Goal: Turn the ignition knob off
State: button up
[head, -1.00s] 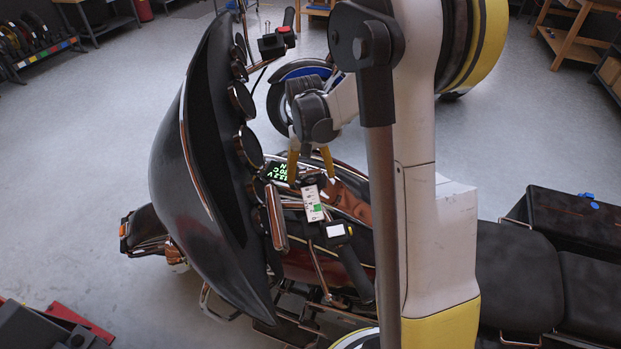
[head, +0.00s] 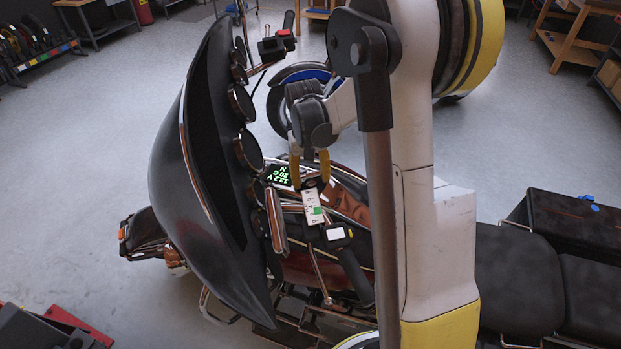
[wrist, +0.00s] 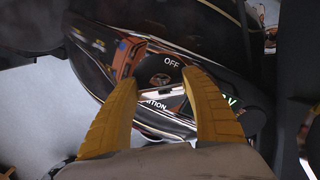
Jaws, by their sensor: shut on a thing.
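The ignition knob (wrist: 157,92) shows in the wrist view as a pale bar across a dark round face. The label "OFF" is above it and part of "IGNITION" is below it. The knob's exact pointing is hard to read.
The lit display (head: 279,176) is just left of my fingers. A white and green tag (head: 313,208) hangs close below them. Open floor lies beyond the motorcycle.

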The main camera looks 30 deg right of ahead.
aim_at(307, 177)
jog(key=n, duration=0.5)
jog(key=shift+d, duration=0.15)
jog(key=n, duration=0.5)
jog(key=shift+d+n+h, duration=0.2)
jog(key=shift+n+h, duration=0.2)
jog(key=shift+w, duration=0.1)
jog(key=o, duration=1.2)
jog(key=shift+r, duration=0.15)
jog(key=r, duration=0.4)
jog(key=a+r, duration=0.1)
jog(key=r, duration=0.6)
jog(key=shift+a+r, duration=0.35)
